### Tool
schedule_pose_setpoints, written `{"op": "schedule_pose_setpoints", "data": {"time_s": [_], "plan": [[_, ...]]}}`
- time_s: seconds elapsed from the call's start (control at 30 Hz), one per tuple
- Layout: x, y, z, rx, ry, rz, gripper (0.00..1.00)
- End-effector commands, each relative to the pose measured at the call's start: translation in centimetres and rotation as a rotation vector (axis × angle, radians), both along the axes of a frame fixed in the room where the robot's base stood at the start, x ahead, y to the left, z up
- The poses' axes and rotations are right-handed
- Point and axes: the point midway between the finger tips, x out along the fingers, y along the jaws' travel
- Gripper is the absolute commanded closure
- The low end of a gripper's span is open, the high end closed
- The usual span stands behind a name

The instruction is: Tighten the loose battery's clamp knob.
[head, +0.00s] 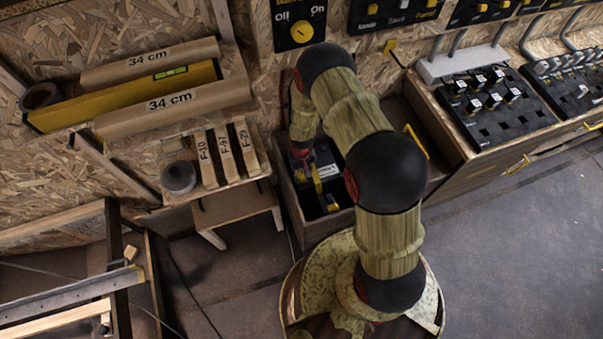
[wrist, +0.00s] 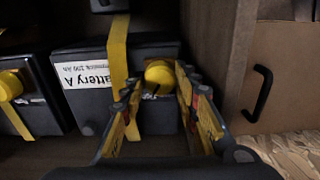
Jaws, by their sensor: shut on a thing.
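In the wrist view the battery labelled "Battery A" (wrist: 90,75) is dark grey, with a yellow strap (wrist: 118,60) over it. A round yellow clamp knob (wrist: 159,73) sits at its right part. My gripper (wrist: 160,88) has its yellow and black fingers on both sides of this knob and is shut on it. A second dark battery (wrist: 40,105) with a yellow knob (wrist: 10,86) stands to the left. In the head view a dark battery with a yellow strap (head: 317,180) shows in the bay; my arm hides much of it.
A wooden wall (wrist: 222,50) stands close to the right of my gripper in the wrist view, with a black handle (wrist: 262,95) beyond it. Open floor (head: 500,240) lies at the right.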

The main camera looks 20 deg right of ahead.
Motion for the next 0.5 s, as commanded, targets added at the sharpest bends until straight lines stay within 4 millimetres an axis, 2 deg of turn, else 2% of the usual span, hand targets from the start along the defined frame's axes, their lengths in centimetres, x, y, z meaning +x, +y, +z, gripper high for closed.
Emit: {"op": "schedule_pose_setpoints", "data": {"time_s": [0.5], "plan": [[0.08, 0.03, 0.04, 0.000, -0.001, -0.406, 0.95]]}}
